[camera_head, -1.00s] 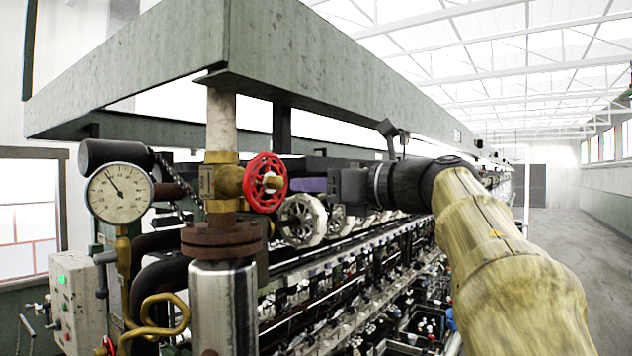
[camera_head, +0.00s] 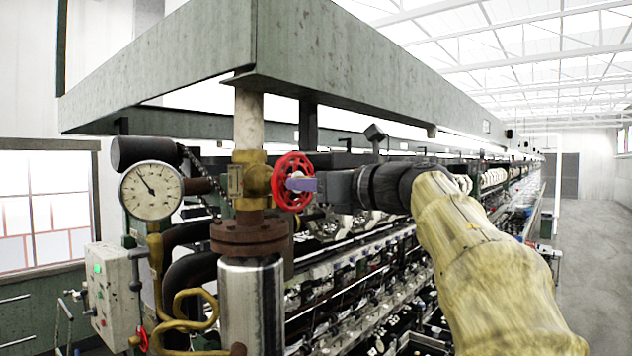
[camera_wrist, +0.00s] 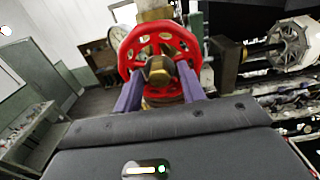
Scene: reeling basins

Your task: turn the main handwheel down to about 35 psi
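The red main handwheel (camera_head: 282,167) sits on a brass valve on the upright pipe. It also fills the upper middle of the wrist view (camera_wrist: 127,57), with a brass nut at its hub. My gripper (camera_wrist: 158,76) is open, its two purple fingers spread apart on either side of the hub and close to the wheel. In the head view my gripper (camera_head: 303,184) overlaps the wheel's right part; whether it touches is unclear. The round pressure gauge (camera_head: 151,200) is left of the valve. Its needle points up and left; the numbers are too small to read surely.
A steel cylinder (camera_head: 252,310) stands below the valve flange, with curved brass pipes (camera_head: 187,322) beside it. A control box (camera_head: 112,285) with a green light is at left. A long green beam (camera_head: 350,65) runs overhead. The aisle (camera_head: 595,240) at right is clear.

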